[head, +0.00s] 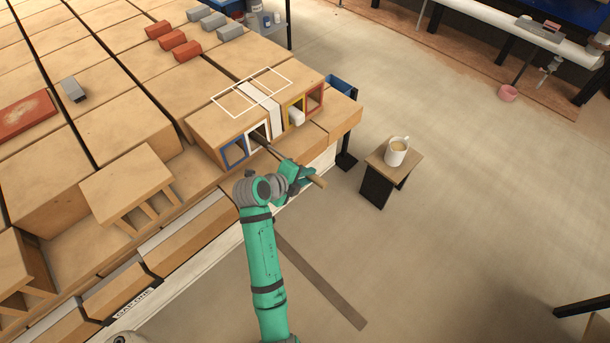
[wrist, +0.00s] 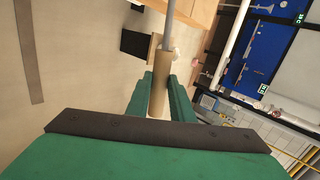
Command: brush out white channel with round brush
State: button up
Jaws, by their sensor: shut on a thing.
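A hollow brick block (head: 215,125) has channel mouths outlined in blue (head: 234,152), white (head: 266,129), yellow (head: 287,112) and red (head: 314,99). My gripper (head: 297,174) is in front of this face, shut on the tan handle (head: 317,181) of a brush. The brush's thin dark rod (head: 272,150) slants up to the white-outlined channel and seems to enter it. The bristle head is hidden, so its shape cannot be seen. In the wrist view the handle (wrist: 161,80) lies between my green fingers, with the grey rod (wrist: 171,25) beyond.
A white piece (head: 296,117) sits at the yellow channel. Several red and grey bricks lie on the blocks behind, and a grey piece (head: 72,89) lies at left. A small stool (head: 391,165) with a mug (head: 397,151) stands to the right. The floor around it is open.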

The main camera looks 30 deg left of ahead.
jog(key=shift+w+a, duration=0.45)
jog(key=shift+a, duration=0.45)
jog(key=shift+w+a, duration=0.4)
jog(key=shift+a, duration=0.45)
jog(key=shift+w+a, duration=0.2)
jog(key=shift+a, duration=0.55)
jog(key=shift+w+a, duration=0.2)
jog(key=shift+a, duration=0.55)
jog(key=shift+w+a, duration=0.2)
jog(key=shift+a, duration=0.55)
jog(key=shift+d, duration=0.1)
jog(key=shift+s+d, duration=0.2)
jog(key=shift+d, duration=0.5)
jog(key=shift+s+d, duration=0.2)
jog(key=shift+d, duration=0.45)
jog(key=shift+s+d, duration=0.2)
jog(key=shift+d, duration=0.5)
jog(key=shift+s+d, duration=0.3)
jog(key=shift+d, duration=0.3)
jog(key=shift+s+d, duration=0.25)
jog(key=shift+d, duration=0.4)
jog(key=shift+s+d, duration=0.3)
jog(key=shift+d, duration=0.3)
jog(key=shift+a, duration=0.1)
